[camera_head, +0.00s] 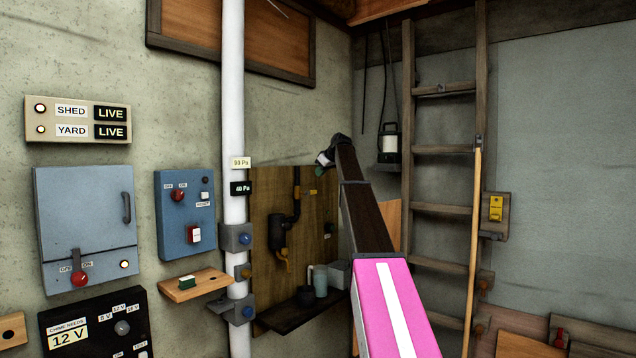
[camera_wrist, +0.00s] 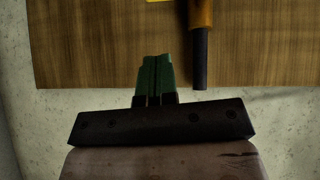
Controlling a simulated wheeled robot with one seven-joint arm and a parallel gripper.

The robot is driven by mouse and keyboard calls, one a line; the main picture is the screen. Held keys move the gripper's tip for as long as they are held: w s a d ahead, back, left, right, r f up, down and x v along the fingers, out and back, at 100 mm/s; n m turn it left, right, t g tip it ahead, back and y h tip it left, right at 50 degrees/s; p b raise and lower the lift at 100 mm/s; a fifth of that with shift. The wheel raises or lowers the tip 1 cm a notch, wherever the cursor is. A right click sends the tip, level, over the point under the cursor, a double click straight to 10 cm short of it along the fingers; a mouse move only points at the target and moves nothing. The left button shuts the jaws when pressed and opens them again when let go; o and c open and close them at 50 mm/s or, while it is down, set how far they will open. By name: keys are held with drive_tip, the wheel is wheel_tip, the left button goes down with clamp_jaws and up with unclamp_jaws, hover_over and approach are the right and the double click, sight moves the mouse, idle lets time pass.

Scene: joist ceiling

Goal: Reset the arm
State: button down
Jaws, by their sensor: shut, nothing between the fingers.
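My arm (camera_head: 368,215) reaches up and away from the lower middle of the head view. It has a pink, white-striped section and a dark section above it. My gripper (camera_head: 320,170) is at its far end, small and partly hidden by the wrist, in front of the wooden board (camera_head: 264,200) on the wall. In the wrist view my gripper (camera_wrist: 155,73) shows two green fingers pressed together with nothing between them. A dark rod with an orange-brown upper part (camera_wrist: 200,45) is just beyond and right of the fingers; I cannot tell the gap.
A white pipe (camera_head: 233,120) runs up the wall left of the board. A shelf (camera_head: 290,318) with a cup (camera_head: 320,282) is below my gripper. A ladder (camera_head: 445,150) and a leaning pole (camera_head: 474,220) stand right of my arm. Blue panels (camera_head: 85,215) are at left.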

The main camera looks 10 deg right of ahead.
drive_tip(key=v, duration=0.7)
drive_tip(key=s+a+f+m+g+h, duration=0.1)
drive_tip(key=s+a+f+m, duration=0.35)
drive_tip(key=f, duration=1.15)
drive_tip(key=s+a+f+n+g, duration=0.15)
drive_tip(key=s+f, duration=0.55)
drive_tip(key=f, duration=0.9)
drive_tip(key=s+a+f+m+g+h, duration=0.1)
drive_tip(key=s+a+f+m, duration=0.35)
drive_tip(key=f, duration=1.05)
drive_tip(key=s+a+f+g+h, duration=0.1)
drive_tip(key=s+f+g, duration=0.1)
drive_tip(key=s+f, duration=1.1)
drive_tip(key=s+a+f+g+h, duration=0.1)
drive_tip(key=s+a+f+g, duration=0.1)
drive_tip(key=s+f, duration=1.1)
drive_tip(key=s, duration=0.9)
drive_tip(key=shift+f+h, duration=0.2)
drive_tip(key=shift+h, duration=0.2)
